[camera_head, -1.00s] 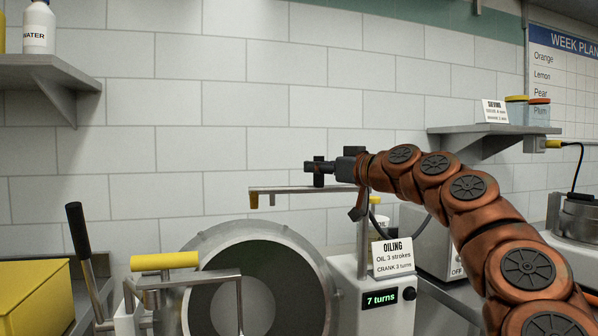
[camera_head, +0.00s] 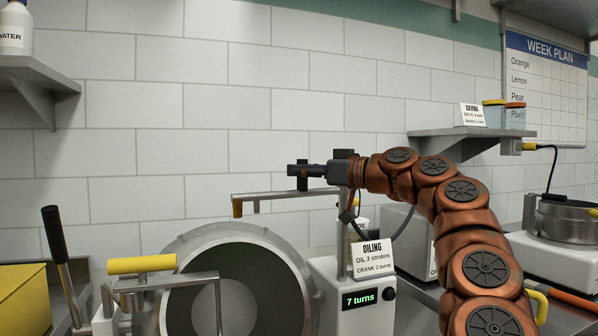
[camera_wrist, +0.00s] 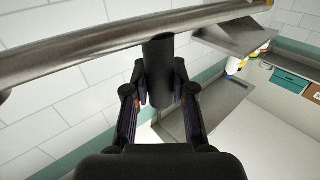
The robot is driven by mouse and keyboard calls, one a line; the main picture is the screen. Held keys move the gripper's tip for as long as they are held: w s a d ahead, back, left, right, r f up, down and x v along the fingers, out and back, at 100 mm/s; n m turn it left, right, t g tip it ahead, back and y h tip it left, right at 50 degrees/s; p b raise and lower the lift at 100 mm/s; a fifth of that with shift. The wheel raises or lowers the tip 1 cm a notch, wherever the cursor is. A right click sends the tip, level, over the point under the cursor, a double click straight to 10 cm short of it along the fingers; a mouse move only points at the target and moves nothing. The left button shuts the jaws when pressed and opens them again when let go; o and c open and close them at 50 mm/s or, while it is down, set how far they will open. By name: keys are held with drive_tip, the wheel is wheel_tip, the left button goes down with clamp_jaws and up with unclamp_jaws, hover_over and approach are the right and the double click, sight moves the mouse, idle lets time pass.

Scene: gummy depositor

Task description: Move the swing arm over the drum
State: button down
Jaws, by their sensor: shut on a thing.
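The swing arm (camera_head: 270,195) is a thin grey metal bar. It runs left from an upright post on the white machine, with an amber nozzle at its left end. In the head view the bar shows above the upper rim of the drum (camera_head: 235,300); the depth between them is hard to tell. My gripper (camera_head: 303,171) is shut on the swing arm's upright black handle, above the bar. In the wrist view the black handle (camera_wrist: 158,70) stands between my two fingers (camera_wrist: 160,95), with the metal bar crossing beyond it. The drum has a dark round inside and pale rim.
The oiling sign (camera_head: 372,259) and display reading "7 turns" (camera_head: 359,299) are right of the drum. A yellow-handled crank (camera_head: 142,264) and a black lever (camera_head: 54,235) stand left. Wall shelves (camera_head: 40,80) are at left and right (camera_head: 470,133).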

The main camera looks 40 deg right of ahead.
drive_tip(key=shift+s+r, duration=0.15)
drive_tip(key=shift+s, duration=0.15)
drive_tip(key=shift+s+a+b, duration=0.15)
drive_tip(key=shift+s+b, duration=0.25)
drive_tip(key=shift+s, duration=0.5)
drive_tip(key=shift+s+a+b, duration=0.15)
drive_tip(key=shift+s+b, duration=0.2)
drive_tip(key=shift+s, duration=0.55)
drive_tip(key=c, duration=0.9)
unclamp_jaws()
drive_tip(key=shift+c, duration=0.2)
drive_tip(key=shift+s, duration=0.15)
